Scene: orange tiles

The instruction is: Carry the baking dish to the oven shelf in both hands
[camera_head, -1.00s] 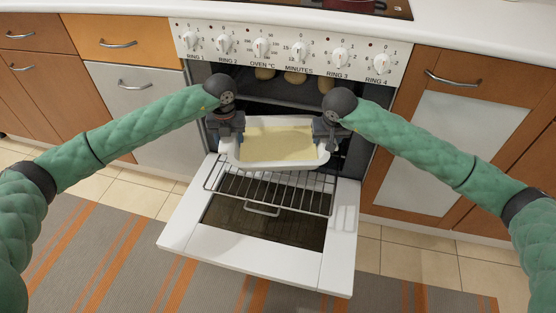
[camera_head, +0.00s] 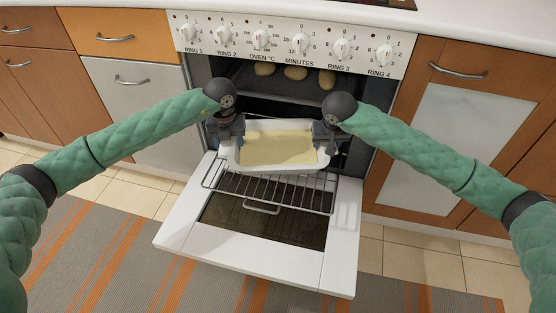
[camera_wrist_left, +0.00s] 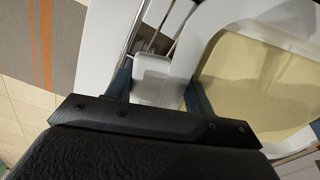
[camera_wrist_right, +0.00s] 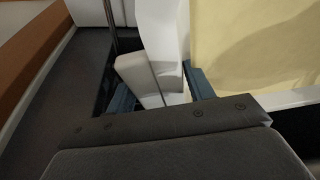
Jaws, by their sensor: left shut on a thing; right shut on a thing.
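The white baking dish (camera_head: 240,162) with a pale yellow filling is at the oven opening, above the inner part of the pulled-out wire shelf (camera_head: 275,192). I cannot tell whether it touches the shelf. My left gripper (camera_head: 229,132) is shut on the dish's left handle, which shows between the fingers in the left wrist view (camera_wrist_left: 153,78). My right gripper (camera_head: 328,136) is shut on the right handle, which shows in the right wrist view (camera_wrist_right: 140,78). The dish looks about level.
The oven door (camera_head: 255,255) is folded down in front. A dark tray (camera_head: 285,85) with several potato-like lumps sits higher inside the oven. Cabinets flank the oven. A striped rug (camera_head: 90,250) lies on the tiled floor.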

